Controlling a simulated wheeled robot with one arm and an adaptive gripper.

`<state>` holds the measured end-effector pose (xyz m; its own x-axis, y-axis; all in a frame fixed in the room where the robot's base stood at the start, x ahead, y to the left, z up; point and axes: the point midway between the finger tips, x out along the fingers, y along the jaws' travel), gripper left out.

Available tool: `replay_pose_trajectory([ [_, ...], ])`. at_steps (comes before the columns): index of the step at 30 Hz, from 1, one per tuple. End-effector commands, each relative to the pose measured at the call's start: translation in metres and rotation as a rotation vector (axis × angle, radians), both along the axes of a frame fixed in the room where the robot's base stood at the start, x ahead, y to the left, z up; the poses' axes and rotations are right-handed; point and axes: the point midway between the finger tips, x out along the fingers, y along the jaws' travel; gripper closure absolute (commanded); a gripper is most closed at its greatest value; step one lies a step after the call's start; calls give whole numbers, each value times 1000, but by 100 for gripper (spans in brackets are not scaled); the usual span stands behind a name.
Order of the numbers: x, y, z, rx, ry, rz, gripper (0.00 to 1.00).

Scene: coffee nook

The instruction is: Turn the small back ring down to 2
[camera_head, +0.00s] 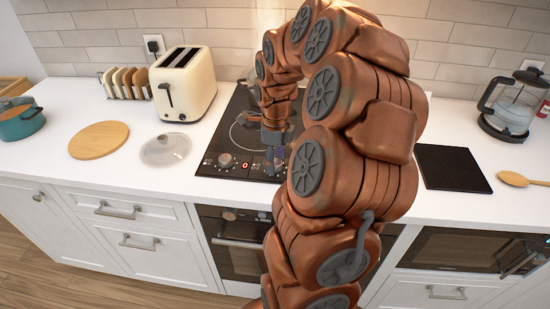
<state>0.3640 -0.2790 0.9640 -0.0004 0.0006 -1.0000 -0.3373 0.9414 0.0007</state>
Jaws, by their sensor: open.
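The black glass hob (213,150) is set in the white counter, and my arm covers much of its right and back parts. A curved ring outline shows on its left side. A round control knob (226,160) sits at the hob's front left. A small red display (244,166) beside it appears to read 0. The small back ring cannot be made out behind my arm. My gripper (276,158) points down over the front part of the hob, right of the red display. It is open, its fingers small and dark; I cannot tell whether they touch anything.
A cream toaster (186,85), a toast rack (125,83), a glass lid (165,149), a round wooden board (98,140) and a teal pot (20,120) stand left. A black board (452,168), a French press (510,105) and a wooden spoon (513,179) are right.

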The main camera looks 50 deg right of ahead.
Motion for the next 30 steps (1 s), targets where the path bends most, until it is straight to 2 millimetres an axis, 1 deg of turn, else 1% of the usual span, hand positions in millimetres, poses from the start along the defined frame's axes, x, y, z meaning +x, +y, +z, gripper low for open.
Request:
replay_pose_trajectory([
  [4,0,0,-4,0,0,0,35],
  [11,0,0,-5,-1,0,1,35],
  [27,0,0,-5,-1,0,1,91],
  [28,0,0,-5,-1,0,1,94],
  [30,0,0,-5,-1,0,1,95],
])
